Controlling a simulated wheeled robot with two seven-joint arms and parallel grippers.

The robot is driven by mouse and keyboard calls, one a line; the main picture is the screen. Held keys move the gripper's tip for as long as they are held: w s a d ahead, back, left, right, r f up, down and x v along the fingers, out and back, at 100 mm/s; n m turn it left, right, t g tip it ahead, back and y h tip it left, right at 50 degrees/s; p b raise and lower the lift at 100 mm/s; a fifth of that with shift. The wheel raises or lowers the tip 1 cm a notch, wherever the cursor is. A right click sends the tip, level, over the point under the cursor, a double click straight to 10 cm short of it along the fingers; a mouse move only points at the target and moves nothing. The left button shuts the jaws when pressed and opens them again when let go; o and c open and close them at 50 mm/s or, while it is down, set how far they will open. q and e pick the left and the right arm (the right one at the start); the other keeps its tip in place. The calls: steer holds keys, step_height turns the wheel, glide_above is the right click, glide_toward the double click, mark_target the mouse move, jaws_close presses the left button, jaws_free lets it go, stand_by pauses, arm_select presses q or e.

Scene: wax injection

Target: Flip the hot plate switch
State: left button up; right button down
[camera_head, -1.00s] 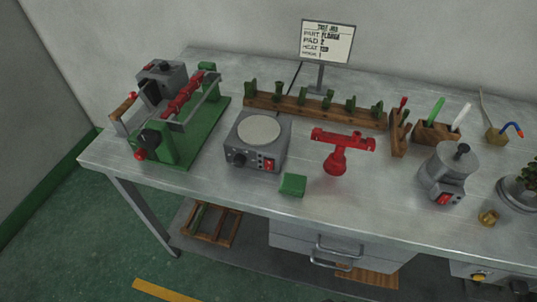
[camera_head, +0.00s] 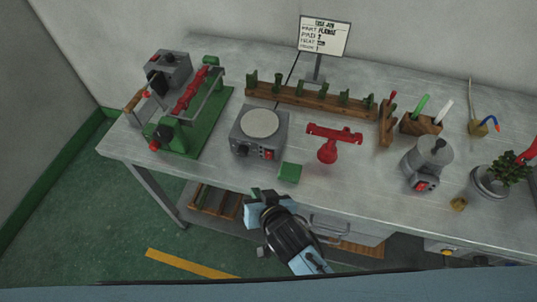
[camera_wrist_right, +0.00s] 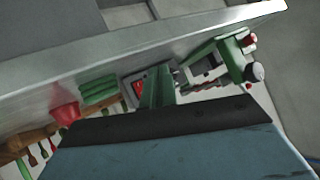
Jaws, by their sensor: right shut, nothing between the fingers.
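The hot plate (camera_head: 245,147) is a grey box with a round pale top, standing on the bench left of centre. Its front has a dark knob and a small red switch (camera_head: 268,155). Whether the switch is on or off is too small to tell. My right gripper (camera_head: 260,191) is shut and empty, low in front of the bench edge, below the hot plate in the head view and apart from it. In the right wrist view the red switch (camera_wrist_right: 139,89) shows just left of the green fingers (camera_wrist_right: 158,88). My left gripper is not in view.
A green block (camera_head: 289,172) lies right of the hot plate, beside a red stand (camera_head: 328,148). A green-based machine (camera_head: 205,125) stands left. A wooden rack (camera_head: 310,103) runs behind. A grey pot (camera_head: 425,160) with its own red switch stands right.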

mark_target(269, 155)
steer(key=w, duration=0.2)
steer(key=w+d+b, duration=0.1)
steer(key=w, duration=0.1)
steer(key=w+d+f+b, duration=0.1)
steer(key=w, duration=0.1)
steer(key=shift+w+d, duration=0.1)
steer(key=shift+w, duration=0.2)
steer(key=shift+w+d, duration=0.25)
steer(key=shift+w, duration=0.6)
stand_by(1.4)
steer(key=shift+w+d+f, duration=0.1)
steer(key=shift+w+d, duration=0.05)
steer(key=shift+w, duration=0.25)
steer(key=shift+w, duration=0.3)
stand_by(0.6)
steer(key=shift+s, duration=0.1)
